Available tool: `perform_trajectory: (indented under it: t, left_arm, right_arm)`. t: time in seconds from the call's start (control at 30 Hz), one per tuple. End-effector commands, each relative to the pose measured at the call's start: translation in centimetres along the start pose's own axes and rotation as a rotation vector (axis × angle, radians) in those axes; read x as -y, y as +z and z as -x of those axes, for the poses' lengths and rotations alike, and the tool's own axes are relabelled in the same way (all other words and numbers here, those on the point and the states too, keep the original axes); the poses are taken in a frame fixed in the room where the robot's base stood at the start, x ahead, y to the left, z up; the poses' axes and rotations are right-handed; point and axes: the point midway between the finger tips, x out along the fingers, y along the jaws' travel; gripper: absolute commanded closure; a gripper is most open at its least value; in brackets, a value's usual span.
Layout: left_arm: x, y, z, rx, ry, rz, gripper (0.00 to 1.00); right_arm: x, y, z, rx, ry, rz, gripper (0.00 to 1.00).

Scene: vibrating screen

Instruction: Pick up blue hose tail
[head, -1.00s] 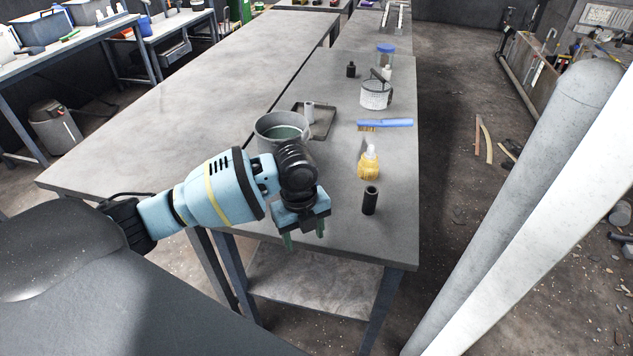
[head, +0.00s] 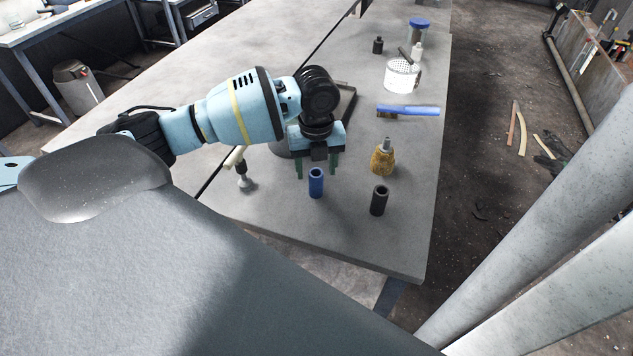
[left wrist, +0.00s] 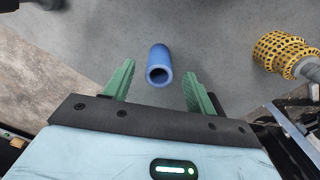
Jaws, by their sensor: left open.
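The blue hose tail (head: 316,183) is a short blue tube standing upright on the grey table (head: 410,240), near its front part. My left gripper (head: 318,172) is open, its green fingers pointing down just behind and above the tube in the head view. In the left wrist view the blue hose tail (left wrist: 159,64) lies between and a little beyond the two green fingertips (left wrist: 160,78), with its open end facing the camera. No contact shows. The right gripper is not in view.
A black tube (head: 379,200) stands right of the blue one, with a yellow brush wheel (head: 383,158) behind it. A white-handled tool (head: 242,172) stands to the left. A blue brush (head: 408,110) and a white tin (head: 402,76) are farther back.

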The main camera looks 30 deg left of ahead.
Motion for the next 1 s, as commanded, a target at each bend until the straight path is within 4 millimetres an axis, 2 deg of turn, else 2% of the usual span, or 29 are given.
perform_trajectory:
  t: [0.13,0.43,0.73,0.77,1.0]
  left_arm:
    - [-0.1,-0.1,-0.7,-0.001,0.001,0.0,0.44]
    - [-0.2,-0.3,-4.6,-0.001,0.001,0.001,0.44]
    - [-0.1,-0.3,-5.1,0.001,-0.001,0.0,0.44]
    - [-0.1,-0.3,-5.1,0.001,-0.001,0.0,0.45]
    - [-0.1,-0.3,-5.1,0.001,-0.001,0.0,0.76]
  right_arm:
    - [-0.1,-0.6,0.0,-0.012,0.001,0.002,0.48]
    - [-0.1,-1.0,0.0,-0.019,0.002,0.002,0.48]
    - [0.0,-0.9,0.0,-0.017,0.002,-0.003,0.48]
    - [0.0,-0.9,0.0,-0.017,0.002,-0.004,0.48]
    - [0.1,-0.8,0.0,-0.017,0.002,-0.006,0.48]
